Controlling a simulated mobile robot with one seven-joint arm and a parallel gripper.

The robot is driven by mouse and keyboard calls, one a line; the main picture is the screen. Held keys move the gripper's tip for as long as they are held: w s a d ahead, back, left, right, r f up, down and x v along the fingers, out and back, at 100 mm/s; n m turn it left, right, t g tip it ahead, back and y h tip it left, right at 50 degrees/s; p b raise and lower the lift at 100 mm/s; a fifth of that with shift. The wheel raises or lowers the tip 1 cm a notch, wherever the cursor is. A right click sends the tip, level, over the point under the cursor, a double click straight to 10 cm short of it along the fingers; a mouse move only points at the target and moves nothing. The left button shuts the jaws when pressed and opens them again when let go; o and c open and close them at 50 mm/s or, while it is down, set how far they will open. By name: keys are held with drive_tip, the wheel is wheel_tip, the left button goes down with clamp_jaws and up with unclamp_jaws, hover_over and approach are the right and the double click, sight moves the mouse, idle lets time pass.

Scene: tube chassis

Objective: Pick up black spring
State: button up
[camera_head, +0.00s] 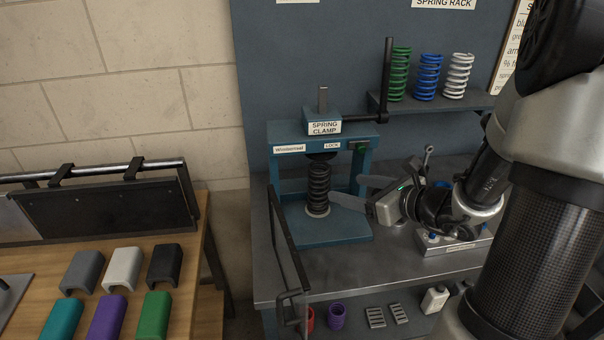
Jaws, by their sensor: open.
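The black spring (319,187) stands upright inside the blue spring clamp (352,239), below its top plate and on a pale round seat. My gripper (345,192) is to the right of the spring and points left at it. Its two fingers are apart, one higher and one lower, with their tips close to the spring's right side. I cannot tell whether the tips touch the spring. The gripper is open and holds nothing that I can see.
A shelf (485,100) at the back holds green (400,74), blue (428,76) and white (459,75) springs. A black handle bar (387,80) rises beside the clamp. A dark frame (288,240) stands at the front left. A wooden table (190,225) with coloured covers is further left.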

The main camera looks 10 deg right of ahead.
sight(327, 182)
drive_tip(key=b+x, duration=0.1)
drive_tip(key=x, duration=1)
drive_tip(key=shift+w+f, duration=0.1)
drive_tip(key=shift+w, duration=0.1)
drive_tip(key=shift+r+x, duration=0.2)
drive_tip(key=shift+x, duration=2.7)
drive_tip(key=c, duration=1.4)
drive_tip(key=shift+w, duration=0.1)
drive_tip(key=shift+c, duration=0.3)
drive_tip(key=shift+r, duration=0.15)
